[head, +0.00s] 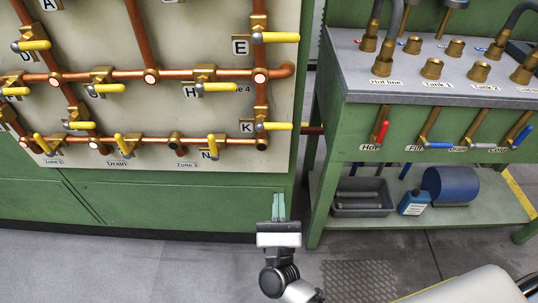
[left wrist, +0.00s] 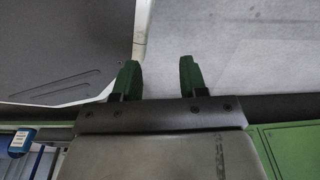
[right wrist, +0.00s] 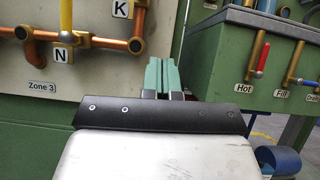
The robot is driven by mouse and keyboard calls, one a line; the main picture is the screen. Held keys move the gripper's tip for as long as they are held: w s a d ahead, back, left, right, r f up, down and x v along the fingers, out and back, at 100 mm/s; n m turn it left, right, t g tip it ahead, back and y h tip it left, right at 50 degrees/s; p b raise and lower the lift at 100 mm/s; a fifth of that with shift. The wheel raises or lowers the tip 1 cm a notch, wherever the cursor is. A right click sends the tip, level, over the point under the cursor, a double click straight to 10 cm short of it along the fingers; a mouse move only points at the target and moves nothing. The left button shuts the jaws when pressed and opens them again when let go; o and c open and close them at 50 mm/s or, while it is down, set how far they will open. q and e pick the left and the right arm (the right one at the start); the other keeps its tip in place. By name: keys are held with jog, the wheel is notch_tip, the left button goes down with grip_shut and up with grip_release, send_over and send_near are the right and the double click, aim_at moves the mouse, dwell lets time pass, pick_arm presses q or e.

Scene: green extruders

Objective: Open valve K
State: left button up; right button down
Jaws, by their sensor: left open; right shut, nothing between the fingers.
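Valve K has a yellow lever (head: 275,126) at the lower right of the pipe panel in the head view. The lever lies horizontal, pointing right, across the vertical copper pipe. Its K label (head: 247,127) is just left of it, and the label also shows at the top of the right wrist view (right wrist: 122,9). The lever itself cannot be made out there. My right gripper (head: 278,207) is shut and empty, below valve K and apart from it; its green fingertips show in the right wrist view (right wrist: 158,76). My left gripper (left wrist: 160,78) is open and empty, away from the panel.
Valve N (right wrist: 66,30) sits left of and below K. Valve E (head: 275,37) is above K. A green workbench (head: 328,140) stands close on the right, with a narrow gap beside the panel. Grey floor (head: 180,262) is clear in front.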

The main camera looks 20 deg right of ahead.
aim_at(276, 126)
jog(key=shift+s+r+m+h, duration=0.1)
jog(key=shift+r+m+h, duration=0.15)
jog(key=shift+m+h, duration=0.25)
pick_arm(q)
jog(key=s+a+p, duration=0.1)
jog(key=s+p, duration=0.3)
jog(key=s, duration=0.3)
jog(key=shift+s+a+f+g, duration=0.2)
jog(key=shift+s+a+g, duration=0.1)
jog(key=shift+s, duration=0.05)
pick_arm(e)
jog(key=s+r+x, duration=0.1)
jog(key=r+x, duration=0.1)
jog(key=x, duration=1.1)
jog(key=shift+s+a, duration=0.2)
jog(key=shift+s, duration=0.05)
